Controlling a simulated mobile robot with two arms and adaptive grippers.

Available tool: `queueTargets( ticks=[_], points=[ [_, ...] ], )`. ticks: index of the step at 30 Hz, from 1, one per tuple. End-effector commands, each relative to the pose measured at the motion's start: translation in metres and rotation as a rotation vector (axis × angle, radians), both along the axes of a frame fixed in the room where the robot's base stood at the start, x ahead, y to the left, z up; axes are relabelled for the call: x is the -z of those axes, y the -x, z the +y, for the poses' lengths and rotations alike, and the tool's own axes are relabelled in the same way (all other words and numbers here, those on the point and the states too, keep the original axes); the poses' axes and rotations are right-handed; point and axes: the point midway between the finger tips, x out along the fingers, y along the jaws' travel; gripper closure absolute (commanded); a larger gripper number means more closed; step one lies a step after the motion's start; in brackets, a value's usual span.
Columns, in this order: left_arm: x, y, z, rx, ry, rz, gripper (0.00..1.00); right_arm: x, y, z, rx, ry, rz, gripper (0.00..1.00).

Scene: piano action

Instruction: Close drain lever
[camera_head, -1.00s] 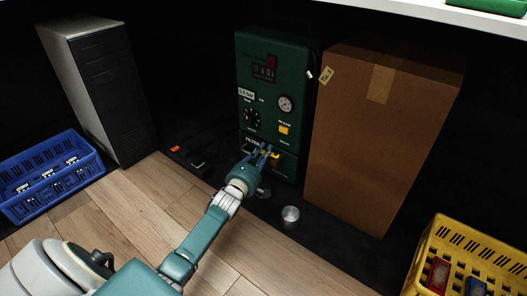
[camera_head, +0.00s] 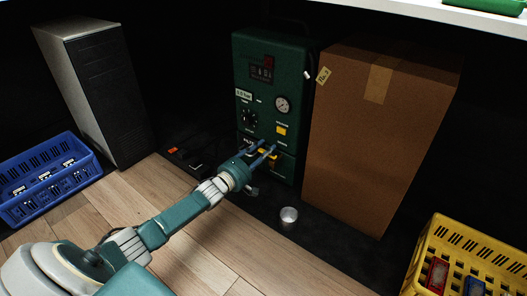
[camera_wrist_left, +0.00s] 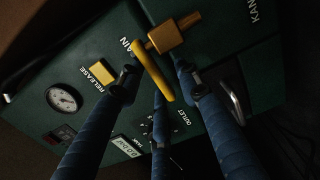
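The drain lever is a yellow handle (camera_wrist_left: 155,72) on a brass-coloured valve body (camera_wrist_left: 167,38), low on the front of the green machine (camera_head: 268,105). In the head view the yellow lever (camera_head: 268,153) shows only partly behind my fingers. My left gripper (camera_head: 260,149) is in front of it. In the left wrist view its blue fingers (camera_wrist_left: 157,88) are spread apart, with the lever's handle between and beyond them. The handle's end lies close to the middle finger; I cannot tell whether they touch. My right gripper is out of view.
A metal cup (camera_head: 288,217) stands on the dark mat below the machine. A cardboard box (camera_head: 365,150) stands close on the right. A grey computer tower (camera_head: 105,95), a blue crate (camera_head: 72,193) and a yellow crate (camera_head: 440,245) stand around.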

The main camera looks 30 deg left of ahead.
Motion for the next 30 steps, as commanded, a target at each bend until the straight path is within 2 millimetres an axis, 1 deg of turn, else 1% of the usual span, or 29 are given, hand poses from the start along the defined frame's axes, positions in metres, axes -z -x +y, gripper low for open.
queueTargets(
  ticks=[7, 11, 14, 21, 24, 27, 30],
  points=[
    [0.001, 0.001, 0.001, -0.002, 0.000, 0.001, 0.66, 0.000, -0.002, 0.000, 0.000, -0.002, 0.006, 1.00],
    [0.002, 0.010, 0.002, -0.002, 0.001, 0.003, 0.66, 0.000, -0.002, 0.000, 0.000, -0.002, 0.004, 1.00],
    [0.002, 0.026, 0.003, -0.001, 0.000, 0.004, 0.66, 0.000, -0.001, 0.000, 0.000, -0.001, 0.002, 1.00],
    [0.003, 0.077, 0.008, 0.000, 0.000, 0.005, 0.66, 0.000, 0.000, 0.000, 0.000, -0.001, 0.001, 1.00],
    [0.002, 0.094, 0.009, 0.000, 0.000, 0.004, 0.66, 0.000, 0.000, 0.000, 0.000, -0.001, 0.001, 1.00],
    [0.002, 0.107, 0.010, 0.000, 0.000, 0.003, 0.66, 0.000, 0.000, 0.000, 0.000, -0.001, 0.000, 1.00],
    [0.001, 0.115, 0.011, 0.000, 0.001, 0.002, 0.66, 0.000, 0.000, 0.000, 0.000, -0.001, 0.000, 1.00]
  ],
)
